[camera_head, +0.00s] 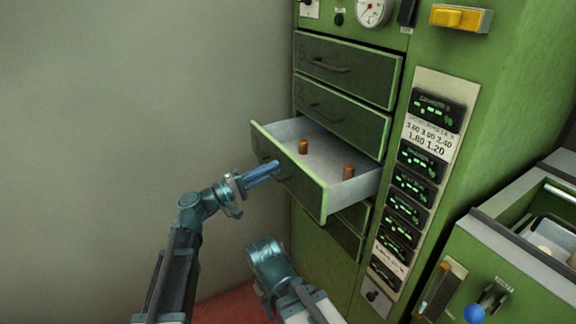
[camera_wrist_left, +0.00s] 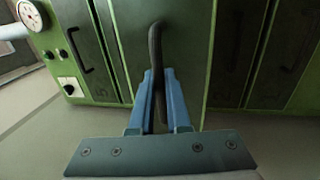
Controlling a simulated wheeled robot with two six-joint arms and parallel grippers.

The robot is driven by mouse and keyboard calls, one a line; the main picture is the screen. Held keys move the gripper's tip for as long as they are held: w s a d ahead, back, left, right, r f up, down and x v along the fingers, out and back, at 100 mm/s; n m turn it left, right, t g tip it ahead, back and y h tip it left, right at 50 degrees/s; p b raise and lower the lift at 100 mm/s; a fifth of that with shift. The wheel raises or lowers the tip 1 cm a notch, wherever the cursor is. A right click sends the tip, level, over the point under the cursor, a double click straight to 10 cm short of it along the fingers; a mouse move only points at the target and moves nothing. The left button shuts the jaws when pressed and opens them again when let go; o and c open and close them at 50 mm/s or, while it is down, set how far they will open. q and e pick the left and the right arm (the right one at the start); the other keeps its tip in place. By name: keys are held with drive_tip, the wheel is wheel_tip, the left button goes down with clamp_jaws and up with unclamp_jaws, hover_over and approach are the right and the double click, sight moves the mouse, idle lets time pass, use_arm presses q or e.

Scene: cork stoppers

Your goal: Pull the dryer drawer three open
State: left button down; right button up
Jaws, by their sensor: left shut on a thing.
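The green dryer drawer three (camera_head: 290,172) stands pulled out from the cabinet, with its pale inside showing. Two brown corks stand in it, one cork (camera_head: 303,146) toward the left and one cork (camera_head: 348,172) toward the right. My left gripper (camera_head: 275,168) is at the drawer's front. In the left wrist view its blue fingers (camera_wrist_left: 158,85) are shut on the dark drawer handle (camera_wrist_left: 155,45), one finger on each side. The handle is mostly hidden in the head view. Part of my right arm shows low in the head view, but no right fingertips can be made out.
Closed drawers (camera_head: 345,70) lie above the open one, and more closed drawers (camera_head: 350,225) lie below. A panel of dark displays (camera_head: 410,185) runs down the cabinet's right side. A green machine (camera_head: 510,265) stands at right. Free room lies left, before the grey wall.

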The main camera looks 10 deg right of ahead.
use_arm(q)
drive_tip(key=shift+r+v, duration=0.2)
drive_tip(key=shift+v, duration=0.95)
drive_tip(key=shift+r+v, duration=0.25)
drive_tip(key=shift+v, duration=0.9)
drive_tip(key=shift+a, duration=0.1)
drive_tip(key=c, duration=1.2)
unclamp_jaws()
drive_tip(key=shift+o, duration=0.2)
drive_tip(key=b+v, duration=0.2)
drive_tip(key=v, duration=1.1)
drive_tip(key=shift+a, duration=0.35)
drive_tip(key=shift+s+f, duration=0.1)
